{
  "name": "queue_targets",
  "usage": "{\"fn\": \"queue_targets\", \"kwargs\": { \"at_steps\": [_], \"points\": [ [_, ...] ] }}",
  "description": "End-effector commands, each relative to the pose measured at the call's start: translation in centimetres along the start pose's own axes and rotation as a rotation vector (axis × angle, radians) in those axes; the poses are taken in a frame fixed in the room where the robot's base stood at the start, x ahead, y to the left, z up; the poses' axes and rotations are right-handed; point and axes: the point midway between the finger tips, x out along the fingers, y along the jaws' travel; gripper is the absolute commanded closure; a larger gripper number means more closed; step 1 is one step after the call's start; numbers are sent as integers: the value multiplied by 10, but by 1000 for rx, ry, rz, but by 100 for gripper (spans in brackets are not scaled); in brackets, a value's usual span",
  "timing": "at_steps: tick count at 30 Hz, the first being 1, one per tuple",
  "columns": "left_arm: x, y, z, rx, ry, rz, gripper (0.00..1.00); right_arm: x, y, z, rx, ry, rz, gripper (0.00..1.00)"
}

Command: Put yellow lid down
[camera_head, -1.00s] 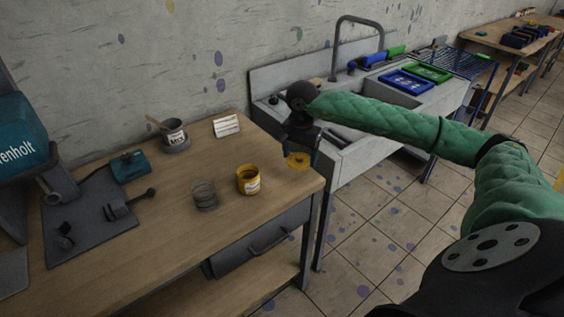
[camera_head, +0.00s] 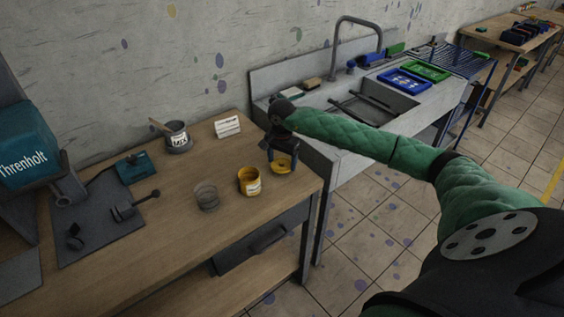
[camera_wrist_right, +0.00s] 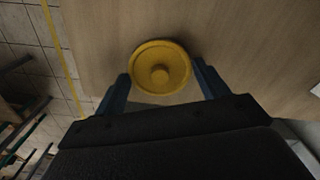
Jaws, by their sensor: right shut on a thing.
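The yellow lid (camera_head: 283,166) is round with a central knob. My right gripper (camera_head: 283,157) is shut on it near the right end of the wooden table (camera_head: 110,245). In the right wrist view the lid (camera_wrist_right: 160,67) lies between the two blue fingers of the gripper (camera_wrist_right: 160,88), with the table top behind it. I cannot tell whether the lid touches the table. The yellow pot (camera_head: 249,184) stands upright and open just left of the lid. My left gripper is not in view.
A clear glass jar (camera_head: 207,197) stands left of the yellow pot. A grey pot (camera_head: 178,138) and a white card (camera_head: 227,126) stand behind. The sink (camera_head: 372,105) is to the right, past the table's edge. The table front is clear.

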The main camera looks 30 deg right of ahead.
Motion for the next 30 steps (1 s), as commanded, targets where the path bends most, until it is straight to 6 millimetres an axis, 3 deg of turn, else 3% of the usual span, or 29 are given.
{"fn": "queue_targets", "kwargs": {
  "at_steps": [9, 27, 28, 30],
  "points": [
    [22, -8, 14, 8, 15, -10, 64, 20, 0, 0, -1, 0, -1, 48],
    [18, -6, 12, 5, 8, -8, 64, 24, 0, 0, 0, 0, -1, 48],
    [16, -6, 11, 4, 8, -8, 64, 23, 0, 0, 0, 0, -1, 21],
    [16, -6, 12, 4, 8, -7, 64, 23, 0, 0, 0, 0, -1, 7]
  ]
}}
